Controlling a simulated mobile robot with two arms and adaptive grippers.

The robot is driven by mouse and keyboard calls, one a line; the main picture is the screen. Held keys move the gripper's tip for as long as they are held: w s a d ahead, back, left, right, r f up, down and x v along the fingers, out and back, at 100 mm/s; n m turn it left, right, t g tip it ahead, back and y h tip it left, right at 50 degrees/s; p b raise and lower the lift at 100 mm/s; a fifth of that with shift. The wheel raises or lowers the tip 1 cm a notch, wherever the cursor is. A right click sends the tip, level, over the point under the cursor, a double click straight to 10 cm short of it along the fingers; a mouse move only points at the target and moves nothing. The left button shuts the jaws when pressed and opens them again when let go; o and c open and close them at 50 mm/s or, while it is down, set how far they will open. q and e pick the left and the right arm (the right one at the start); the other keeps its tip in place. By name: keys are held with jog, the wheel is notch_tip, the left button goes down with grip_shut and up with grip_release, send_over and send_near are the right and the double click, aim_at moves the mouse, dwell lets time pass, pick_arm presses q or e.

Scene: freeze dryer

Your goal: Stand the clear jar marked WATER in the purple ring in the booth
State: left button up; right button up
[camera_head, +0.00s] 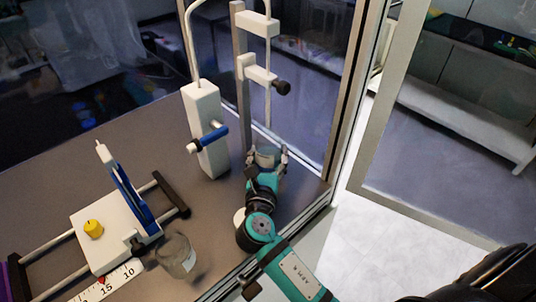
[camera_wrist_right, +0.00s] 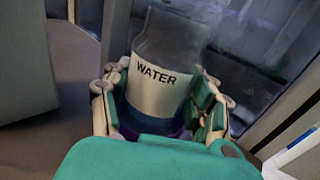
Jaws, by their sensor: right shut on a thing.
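The clear jar marked WATER (camera_wrist_right: 160,85) stands upright between the fingers of my right gripper (camera_wrist_right: 160,100), with a white label and blue below it. In the head view, my right gripper (camera_head: 266,163) is shut on the jar (camera_head: 266,155), at the foot of a metal stand in the booth's right corner. A strip of the purple ring (camera_wrist_right: 180,133) shows around or just under the jar's base. My fingers hide most of the ring, and I cannot tell whether the jar rests in it. My left gripper is not in view.
A second clear glass vessel (camera_head: 177,255) stands on the grey booth floor at the front. A white slide device (camera_head: 105,235) with a yellow knob is at left. A white post (camera_head: 206,130) with a blue handle stands left of my gripper. The booth frame (camera_head: 345,105) is close on the right.

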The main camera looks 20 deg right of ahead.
jog(key=shift+f, duration=0.15)
jog(key=shift+s+f+b, duration=0.1)
jog(key=shift+f+b, duration=0.3)
jog(key=shift+f, duration=0.25)
